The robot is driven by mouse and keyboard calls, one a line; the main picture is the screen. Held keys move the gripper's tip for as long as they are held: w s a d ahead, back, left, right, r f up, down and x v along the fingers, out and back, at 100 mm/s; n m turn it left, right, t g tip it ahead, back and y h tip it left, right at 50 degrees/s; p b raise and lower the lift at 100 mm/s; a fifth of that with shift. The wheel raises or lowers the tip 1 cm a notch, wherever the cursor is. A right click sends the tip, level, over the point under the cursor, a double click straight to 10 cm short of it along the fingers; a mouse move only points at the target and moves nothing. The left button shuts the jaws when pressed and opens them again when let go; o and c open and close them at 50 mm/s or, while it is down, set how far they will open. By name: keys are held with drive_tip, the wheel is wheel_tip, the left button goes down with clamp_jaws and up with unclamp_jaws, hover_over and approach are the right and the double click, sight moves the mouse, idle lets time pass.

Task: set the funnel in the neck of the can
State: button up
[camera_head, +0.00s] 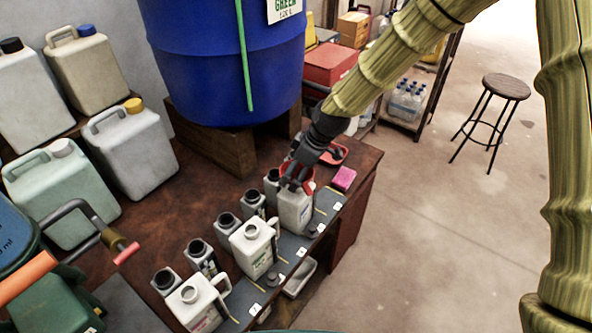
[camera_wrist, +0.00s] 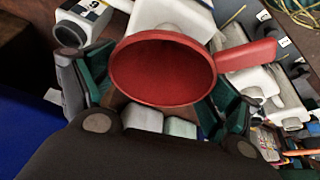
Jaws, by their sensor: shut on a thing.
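The red funnel (camera_wrist: 163,68) fills the middle of the wrist view, its wide mouth toward the camera and its tab pointing right. My gripper (camera_wrist: 160,90) has a finger on each side of it and is shut on it. In the head view my gripper (camera_head: 296,180) is over the far end of the row of cans, and the funnel shows as a red rim (camera_head: 308,187) beside the fingers. A pale can (camera_head: 295,210) stands directly below. The funnel hides this can's neck, and I cannot tell whether its spout is in the neck.
More open-necked cans (camera_head: 254,248) stand along a numbered grey strip, with darker-necked containers behind. A blue vat (camera_head: 225,60) rises close behind the arm. A pink sponge (camera_head: 343,178) and a red dish (camera_head: 334,154) lie at the bench's far end. Large jugs (camera_head: 130,150) stand left.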

drive_tip(key=shift+f, duration=0.1)
drive_tip(key=o, duration=0.7)
drive_tip(key=v, duration=1.2)
drive_tip(key=s+d+f+m, duration=0.2)
drive_tip(key=s+f, duration=0.3)
drive_tip(key=f, duration=0.3)
drive_tip(key=s+d+f+m+h, duration=0.1)
drive_tip(key=s+d+f+m, duration=0.25)
drive_tip(key=f, duration=0.55)
drive_tip(key=s+d+f+m, duration=0.1)
drive_tip(key=s+f+m, duration=0.1)
drive_tip(key=s+f, duration=0.45)
drive_tip(key=s+d+f+m+h, duration=0.1)
drive_tip(key=s+d+f+m, duration=0.1)
drive_tip(key=s+d+f, duration=0.2)
drive_tip(key=s+d+f+m+g+h, duration=0.1)
drive_tip(key=s+d+f, duration=0.3)
drive_tip(key=s, duration=0.7)
drive_tip(key=s+d+f+m+h, duration=0.1)
drive_tip(key=s+d+f+m, duration=0.2)
drive_tip(key=s+f, duration=0.4)
drive_tip(key=shift+s+d+f+m+g+b, duration=0.1)
drive_tip(key=shift+s+d+m+g+b, duration=0.25)
drive_tip(key=shift+d, duration=0.25)
